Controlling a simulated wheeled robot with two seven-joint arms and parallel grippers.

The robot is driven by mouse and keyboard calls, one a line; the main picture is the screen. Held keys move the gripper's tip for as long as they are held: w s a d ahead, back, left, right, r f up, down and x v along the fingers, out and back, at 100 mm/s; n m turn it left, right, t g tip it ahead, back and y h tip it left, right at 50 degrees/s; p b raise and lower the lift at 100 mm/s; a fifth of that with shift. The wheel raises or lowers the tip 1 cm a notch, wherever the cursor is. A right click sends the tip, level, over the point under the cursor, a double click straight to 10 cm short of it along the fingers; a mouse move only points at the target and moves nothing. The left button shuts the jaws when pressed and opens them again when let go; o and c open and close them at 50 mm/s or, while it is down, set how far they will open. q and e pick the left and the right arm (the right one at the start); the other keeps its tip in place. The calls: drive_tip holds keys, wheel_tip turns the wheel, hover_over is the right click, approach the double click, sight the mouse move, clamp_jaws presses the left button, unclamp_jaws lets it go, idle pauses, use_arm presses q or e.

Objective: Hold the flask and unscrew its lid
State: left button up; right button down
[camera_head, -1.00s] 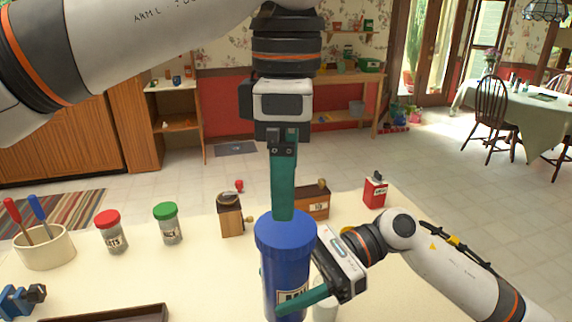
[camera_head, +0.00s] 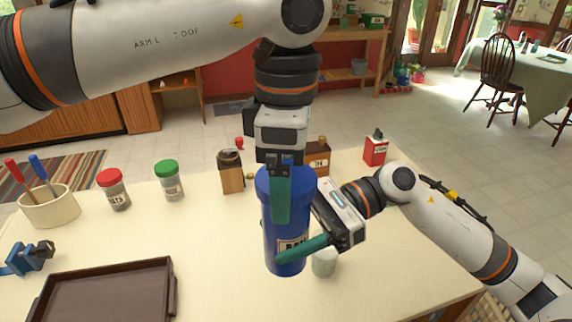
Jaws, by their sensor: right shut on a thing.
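The blue flask (camera_head: 285,248) with its blue lid (camera_head: 264,184) stands upright in the middle of the camera_head view. My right gripper (camera_head: 284,252) is shut on the flask's body from the right, one green finger across its front over the label. My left gripper (camera_head: 281,205) comes down from above, with a green finger in front of the lid and upper body. Its other finger is hidden, so I cannot tell whether it is open or touches the lid.
A brown tray (camera_head: 110,290) lies front left. A cup with screwdrivers (camera_head: 48,207), red-lidded jar (camera_head: 115,190), green-lidded jar (camera_head: 169,182), wooden grinder (camera_head: 231,175) and red can (camera_head: 375,151) stand behind. A whitish cup (camera_head: 324,262) is right beside the flask. A blue vise (camera_head: 28,258) is at left.

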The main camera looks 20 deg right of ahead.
use_arm(q)
drive_tip(key=c, duration=1)
drive_tip(key=shift+n, duration=0.4)
drive_tip(key=shift+r, duration=0.2)
drive_tip(key=shift+r, duration=0.95)
